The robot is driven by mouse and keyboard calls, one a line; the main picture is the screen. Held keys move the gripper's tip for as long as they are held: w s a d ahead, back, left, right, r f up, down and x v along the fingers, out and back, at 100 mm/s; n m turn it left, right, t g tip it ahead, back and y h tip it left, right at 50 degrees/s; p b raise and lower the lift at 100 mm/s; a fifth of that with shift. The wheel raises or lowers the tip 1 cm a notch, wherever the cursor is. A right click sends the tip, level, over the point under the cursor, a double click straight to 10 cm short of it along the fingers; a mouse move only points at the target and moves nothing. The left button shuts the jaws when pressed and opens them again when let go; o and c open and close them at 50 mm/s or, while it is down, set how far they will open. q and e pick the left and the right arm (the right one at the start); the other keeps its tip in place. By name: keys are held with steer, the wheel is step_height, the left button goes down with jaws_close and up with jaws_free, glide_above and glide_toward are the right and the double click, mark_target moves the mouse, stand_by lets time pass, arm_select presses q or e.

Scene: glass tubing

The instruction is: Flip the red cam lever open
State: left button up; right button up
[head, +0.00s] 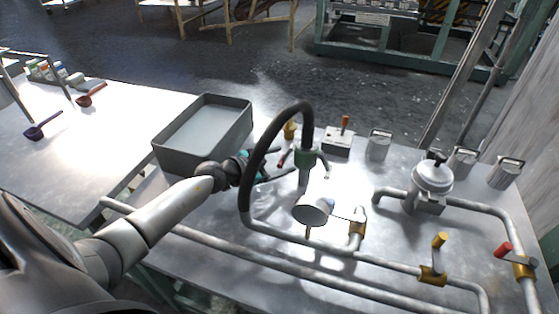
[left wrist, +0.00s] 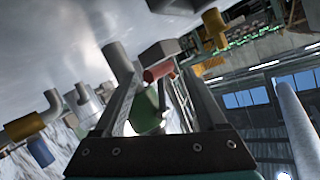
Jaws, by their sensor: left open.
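The red cam lever (head: 283,160) sticks out on the left side of a green coupling (head: 305,158), where a black hose (head: 252,165) meets an upright grey pipe stub. In the left wrist view the red lever (left wrist: 158,72) shows near the fingertips, with the green coupling (left wrist: 146,110) between the fingers. My left gripper (head: 275,165) comes in from the left, open, its fingers pointing at the coupling. I cannot tell whether a finger touches the lever. In the left wrist view, my left gripper (left wrist: 160,80) has nothing clamped in it. My right gripper is not in view.
A grey bin (head: 163,155) stands behind my left arm. The hose arches close over my gripper. Metal pipes (head: 270,268) with a yellow-handled valve (head: 438,241) and a red-handled valve (head: 503,250) run along the front and right. A switch box (head: 338,141) stands behind the coupling.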

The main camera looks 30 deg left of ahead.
arm_select(q)
jaws_close()
stand_by(0.4)
